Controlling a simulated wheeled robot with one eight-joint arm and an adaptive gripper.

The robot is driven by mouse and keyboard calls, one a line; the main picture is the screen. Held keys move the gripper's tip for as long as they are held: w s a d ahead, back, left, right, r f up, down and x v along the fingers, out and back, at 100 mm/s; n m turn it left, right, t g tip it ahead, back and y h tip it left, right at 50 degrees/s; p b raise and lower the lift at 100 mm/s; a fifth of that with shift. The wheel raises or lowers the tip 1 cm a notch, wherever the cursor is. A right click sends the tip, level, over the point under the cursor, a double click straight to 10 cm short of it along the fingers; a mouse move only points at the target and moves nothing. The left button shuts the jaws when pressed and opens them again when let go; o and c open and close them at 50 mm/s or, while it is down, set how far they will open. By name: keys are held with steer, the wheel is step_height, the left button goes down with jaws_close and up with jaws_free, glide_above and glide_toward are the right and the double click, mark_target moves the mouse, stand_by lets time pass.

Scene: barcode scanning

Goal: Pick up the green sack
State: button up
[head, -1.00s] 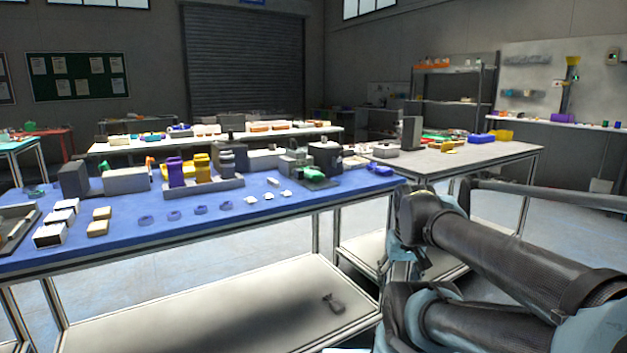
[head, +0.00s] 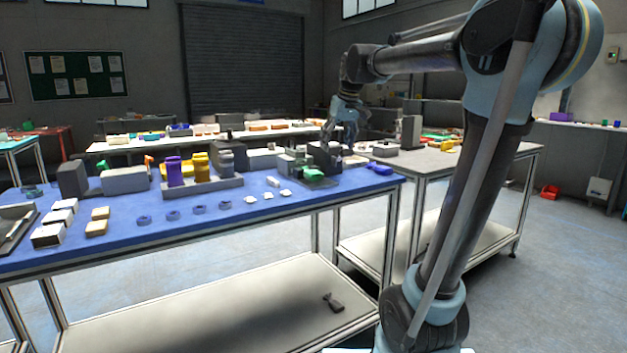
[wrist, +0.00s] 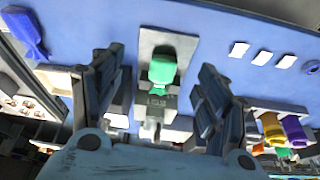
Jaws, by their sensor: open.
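The green sack (head: 314,172) lies on a grey scale-like stand at the right part of the blue-topped table (head: 130,225). In the wrist view the green sack (wrist: 162,68) shows between my two fingers, farther off than they are. My gripper (head: 338,138) is raised above the far right side of the table, apart from the sack. Its fingers (wrist: 158,72) are spread wide in the wrist view, with nothing held.
A blue sack (head: 379,169) lies right of the green one. Purple (head: 175,171) and yellow (head: 202,168) sacks stand in a grey holder to the left. Small white pieces (head: 268,196) lie near the front edge. A dark box (head: 324,157) stands close behind the green sack.

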steer(key=w+a+r, duration=0.3)
steer(key=w+a, duration=0.1)
glide_above(314, 172)
steer(key=s+d, duration=0.1)
steer(key=shift+n, duration=0.4)
steer(key=f, duration=1.1)
steer(key=shift+d, duration=0.2)
steer(key=shift+x, duration=2.65)
steer(key=shift+s+a, duration=0.15)
steer(key=shift+s, duration=0.05)
steer(key=c, duration=1.4)
